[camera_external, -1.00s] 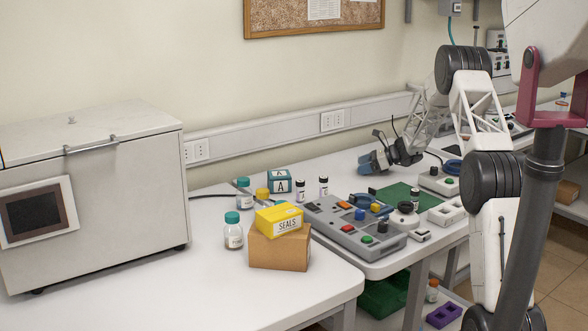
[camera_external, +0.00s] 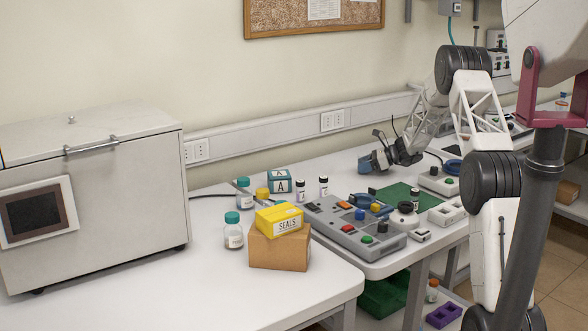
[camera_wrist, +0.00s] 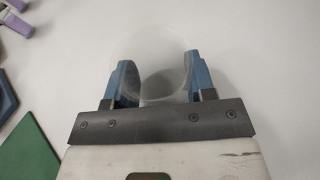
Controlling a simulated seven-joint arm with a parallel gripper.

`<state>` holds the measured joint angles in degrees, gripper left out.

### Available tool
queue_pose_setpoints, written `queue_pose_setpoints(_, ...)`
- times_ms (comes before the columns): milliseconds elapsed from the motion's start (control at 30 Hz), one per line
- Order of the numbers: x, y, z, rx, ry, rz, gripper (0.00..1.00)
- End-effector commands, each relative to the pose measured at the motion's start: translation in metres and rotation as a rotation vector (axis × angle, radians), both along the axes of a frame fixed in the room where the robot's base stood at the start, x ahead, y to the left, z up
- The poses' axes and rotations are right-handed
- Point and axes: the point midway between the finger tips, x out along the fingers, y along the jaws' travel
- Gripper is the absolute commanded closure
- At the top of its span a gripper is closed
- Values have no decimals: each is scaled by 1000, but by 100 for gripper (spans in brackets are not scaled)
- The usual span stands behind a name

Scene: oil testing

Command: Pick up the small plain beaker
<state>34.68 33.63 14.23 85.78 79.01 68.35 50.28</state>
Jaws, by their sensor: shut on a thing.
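The small plain beaker (camera_wrist: 155,52) is clear and shows in the wrist view as a faint round outline between the two blue fingers. My gripper (camera_wrist: 158,80) is shut on it, with one finger at each side of the glass. In the external view my gripper (camera_external: 368,163) is low over the white table, behind the grey control panel. The beaker cannot be made out there. Whether its base touches the table is not clear.
The grey panel (camera_external: 345,240) with coloured buttons and a green mat (camera_external: 428,203) are in front of my gripper. Bare tabletop surrounds the beaker's far side.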

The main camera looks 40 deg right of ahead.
Motion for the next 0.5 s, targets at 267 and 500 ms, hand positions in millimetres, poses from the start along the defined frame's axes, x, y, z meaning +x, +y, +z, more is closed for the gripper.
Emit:
queue_pose_setpoints(267, 0, 0, 10, 0, -1, 0, 73)
queue_pose_setpoints(500, 0, 0, 37, -1, -3, 0, 73)
